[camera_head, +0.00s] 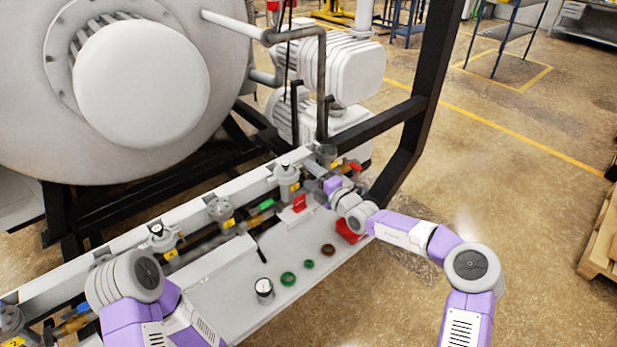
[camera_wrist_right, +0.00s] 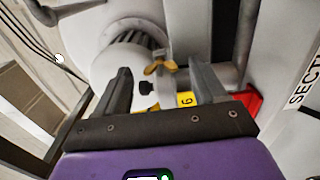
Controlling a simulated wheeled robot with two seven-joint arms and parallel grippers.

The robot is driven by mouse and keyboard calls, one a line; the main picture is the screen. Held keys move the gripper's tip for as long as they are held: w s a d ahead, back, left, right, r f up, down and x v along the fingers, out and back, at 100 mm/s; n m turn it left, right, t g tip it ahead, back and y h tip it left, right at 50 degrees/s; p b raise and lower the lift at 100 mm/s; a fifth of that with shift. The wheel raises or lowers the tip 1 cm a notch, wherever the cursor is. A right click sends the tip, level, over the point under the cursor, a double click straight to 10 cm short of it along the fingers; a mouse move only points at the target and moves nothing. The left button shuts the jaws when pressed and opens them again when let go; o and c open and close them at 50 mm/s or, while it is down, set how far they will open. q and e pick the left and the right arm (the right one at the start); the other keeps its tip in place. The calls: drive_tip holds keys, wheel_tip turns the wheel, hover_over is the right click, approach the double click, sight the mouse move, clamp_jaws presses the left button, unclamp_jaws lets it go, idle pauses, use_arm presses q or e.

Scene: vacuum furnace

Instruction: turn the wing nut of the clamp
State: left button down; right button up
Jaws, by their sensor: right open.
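The brass-coloured wing nut (camera_wrist_right: 160,67) shows in the right wrist view, on the clamp of a grey pipe fitting. My right gripper (camera_wrist_right: 164,80) is open, with one dark finger on each side of the view. The wing nut appears between and beyond the fingertips, and I see no contact. In the head view my right gripper (camera_head: 333,186) is at the far right end of the pipe row, beside a grey fitting (camera_head: 326,154). The wing nut is too small to make out there. My left arm shows at lower left, but its gripper is not visible.
A white shelf (camera_head: 215,299) below the pipes holds a gauge (camera_head: 263,288), green rings (camera_head: 288,279) and a brown ring (camera_head: 327,249). A black frame post (camera_head: 418,110) stands right of the gripper. A yellow tag (camera_wrist_right: 186,99) is near the right finger. Open floor lies right.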

drive_tip(key=shift+w+a, duration=0.45)
drive_tip(key=shift+w, duration=0.1)
drive_tip(key=shift+c, duration=0.4)
drive_tip(key=c, duration=1)
drive_tip(key=shift+r+n+p, duration=0.15)
drive_tip(key=shift+n+p, duration=0.55)
drive_tip(key=shift+n, duration=0.7)
drive_tip(key=o, duration=1.1)
drive_tip(key=shift+d, duration=0.1)
